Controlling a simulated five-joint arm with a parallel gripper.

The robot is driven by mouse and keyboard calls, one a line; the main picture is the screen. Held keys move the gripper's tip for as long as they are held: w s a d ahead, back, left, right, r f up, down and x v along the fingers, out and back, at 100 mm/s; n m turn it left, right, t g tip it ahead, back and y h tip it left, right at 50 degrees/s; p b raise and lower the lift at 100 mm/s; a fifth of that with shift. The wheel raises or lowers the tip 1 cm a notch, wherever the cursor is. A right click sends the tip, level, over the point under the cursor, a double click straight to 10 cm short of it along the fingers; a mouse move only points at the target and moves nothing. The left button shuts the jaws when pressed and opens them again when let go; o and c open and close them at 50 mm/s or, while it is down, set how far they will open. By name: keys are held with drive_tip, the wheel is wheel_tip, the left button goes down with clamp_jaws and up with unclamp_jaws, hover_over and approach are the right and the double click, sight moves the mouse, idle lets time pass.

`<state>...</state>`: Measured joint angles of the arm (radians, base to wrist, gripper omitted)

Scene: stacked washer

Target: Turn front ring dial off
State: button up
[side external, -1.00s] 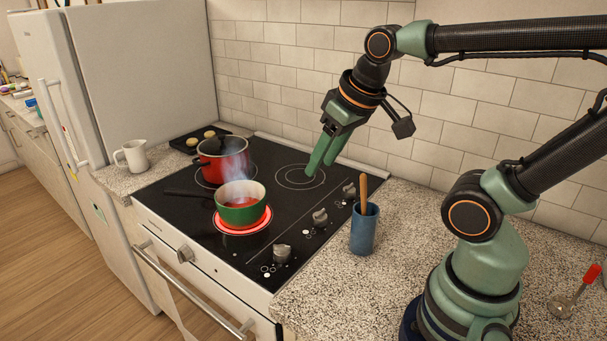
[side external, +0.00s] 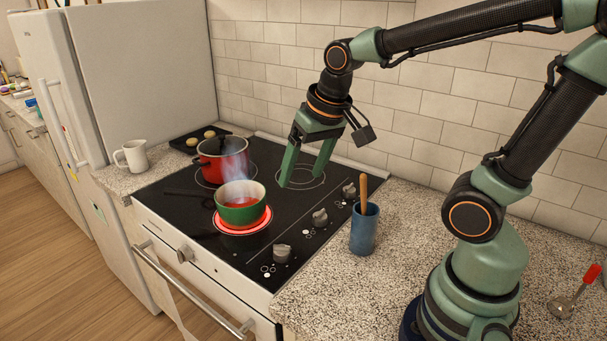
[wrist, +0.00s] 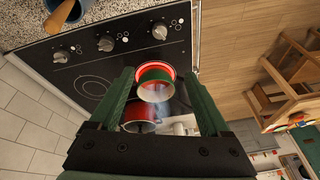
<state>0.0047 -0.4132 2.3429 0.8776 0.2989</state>
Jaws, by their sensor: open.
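The front dial (side external: 282,253) is a grey knob on the right strip of the black cooktop, nearest the oven front. It also shows in the wrist view (wrist: 160,31). The front ring (side external: 242,222) glows red under a steaming green pot (side external: 240,212) with red contents. My gripper (side external: 301,181) is open and empty above the cooktop, behind and above the front dial and apart from it. In the wrist view its fingers (wrist: 158,74) spread either side of the green pot.
Middle (side external: 320,217) and rear dials (side external: 349,190) line the same strip. A red pot (side external: 222,160) stands on the back left. A blue utensil cup (side external: 364,232) stands just right of the dials. The tiled wall (side external: 440,120) is behind.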

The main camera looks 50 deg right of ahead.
sight(283, 246)
drive_tip(key=w+f+m+g, duration=0.1)
drive_tip(key=w+f+m, duration=0.1)
drive_tip(key=f, duration=0.5)
drive_tip(key=w+f+m+g, duration=0.1)
drive_tip(key=w+f+m, duration=0.1)
drive_tip(key=f, duration=0.5)
drive_tip(key=w+f+m+g, duration=0.1)
drive_tip(key=w+f+m, duration=0.1)
drive_tip(key=f, duration=0.5)
drive_tip(key=shift+f, duration=0.4)
drive_tip(key=shift+s, duration=0.1)
clamp_jaws()
